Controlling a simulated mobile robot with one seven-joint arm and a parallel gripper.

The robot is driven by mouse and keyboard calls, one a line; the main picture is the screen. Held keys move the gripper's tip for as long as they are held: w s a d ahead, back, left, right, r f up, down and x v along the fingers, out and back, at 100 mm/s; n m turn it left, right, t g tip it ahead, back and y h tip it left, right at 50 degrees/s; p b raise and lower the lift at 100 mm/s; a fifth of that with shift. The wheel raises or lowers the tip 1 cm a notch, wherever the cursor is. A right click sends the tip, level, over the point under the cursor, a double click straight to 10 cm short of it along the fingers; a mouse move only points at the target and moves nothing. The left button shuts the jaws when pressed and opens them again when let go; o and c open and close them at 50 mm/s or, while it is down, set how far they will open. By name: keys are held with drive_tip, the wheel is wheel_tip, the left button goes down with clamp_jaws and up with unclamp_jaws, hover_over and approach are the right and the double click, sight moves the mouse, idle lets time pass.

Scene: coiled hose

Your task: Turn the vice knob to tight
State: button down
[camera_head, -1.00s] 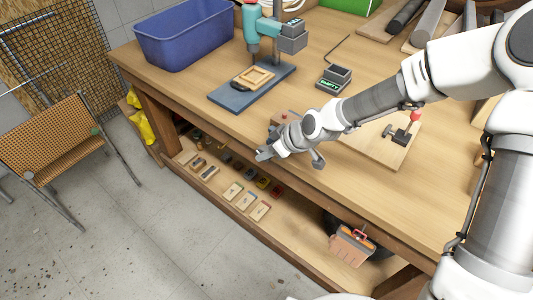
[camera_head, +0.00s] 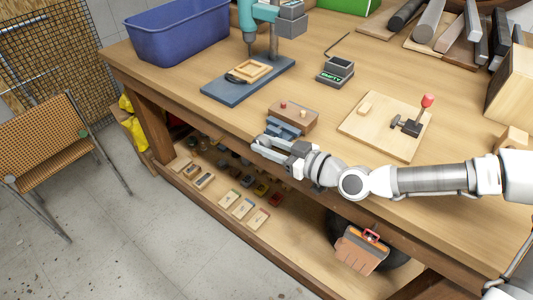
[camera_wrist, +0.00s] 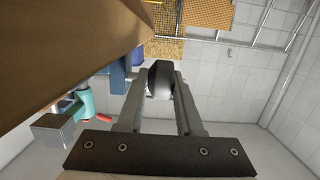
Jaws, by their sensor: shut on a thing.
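The blue-grey vice (camera_head: 284,129) is at the bench's front edge, beside a brown block with a red and a pale button on top. A blue part of the vice (camera_wrist: 117,77) also shows in the wrist view, left of the fingers. My gripper (camera_head: 260,146) is at the front of the vice, just off the bench edge. In the wrist view, the dark rounded vice knob (camera_wrist: 160,78) sits between the tips of the two fingers, which are shut on it. The fingers hide the knob in the head view, and I cannot read its setting.
The wooden bench (camera_head: 210,122) carries a teal drill press (camera_head: 254,14), a blue bin (camera_head: 180,35), a small box reading EMPTY (camera_head: 336,72) and a board with a red-knobbed clamp (camera_head: 412,122). Small items fill the lower shelf. A chair (camera_head: 45,140) stands at left.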

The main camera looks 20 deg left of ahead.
drive_tip(key=shift+y+b, duration=0.6)
drive_tip(key=shift+b, duration=0.05)
drive_tip(key=c, duration=0.8)
unclamp_jaws()
drive_tip(key=shift+f, duration=0.1)
drive_tip(key=shift+c, duration=0.2)
drive_tip(key=shift+d, duration=0.15)
drive_tip(key=b+v, duration=0.2)
drive_tip(key=v, duration=1.5)
drive_tip(key=shift+s, duration=0.25)
